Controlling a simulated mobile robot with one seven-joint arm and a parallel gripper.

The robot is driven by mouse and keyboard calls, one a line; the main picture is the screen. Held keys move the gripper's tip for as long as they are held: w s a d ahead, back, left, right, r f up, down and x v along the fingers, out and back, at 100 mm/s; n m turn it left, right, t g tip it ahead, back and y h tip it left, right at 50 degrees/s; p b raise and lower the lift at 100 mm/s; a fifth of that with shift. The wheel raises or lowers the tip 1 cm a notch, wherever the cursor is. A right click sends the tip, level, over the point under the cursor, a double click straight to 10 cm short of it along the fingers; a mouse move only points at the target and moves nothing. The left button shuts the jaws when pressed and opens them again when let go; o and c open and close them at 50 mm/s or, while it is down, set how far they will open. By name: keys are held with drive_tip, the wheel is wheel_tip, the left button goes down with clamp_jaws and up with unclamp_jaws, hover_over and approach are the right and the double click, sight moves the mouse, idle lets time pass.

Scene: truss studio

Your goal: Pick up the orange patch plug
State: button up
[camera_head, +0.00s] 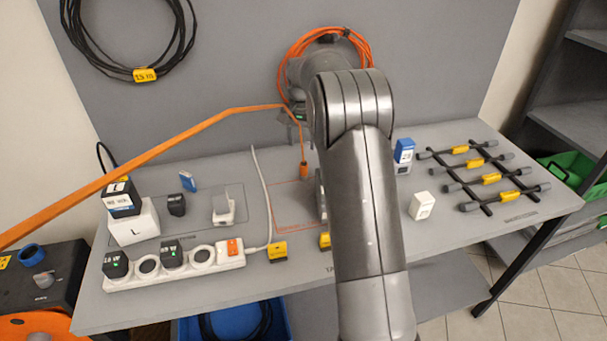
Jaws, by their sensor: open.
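The orange patch plug (305,172) is a small orange block at the lower end of a thin orange cord, near the back of the table. It looks upright; I cannot tell whether it hangs or touches the surface. My gripper (298,129) is open, above the plug in the picture and apart from it. My own arm runs up the middle of the view and hides part of the gripper and the table behind it.
An orange cable (165,147) stretches from the left edge to near my gripper. A coiled orange cable (297,52) hangs on the back panel. A white power strip (205,264) and a white box (133,226) stand left; a black rack (470,183) lies right.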

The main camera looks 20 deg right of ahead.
sight(304, 164)
drive_tip(key=f, duration=1)
drive_tip(key=shift+s+d+f, duration=0.1)
drive_tip(key=shift+s+d, duration=0.05)
drive_tip(key=shift+d, duration=0.1)
drive_tip(key=shift+c, duration=0.2)
drive_tip(key=c, duration=1)
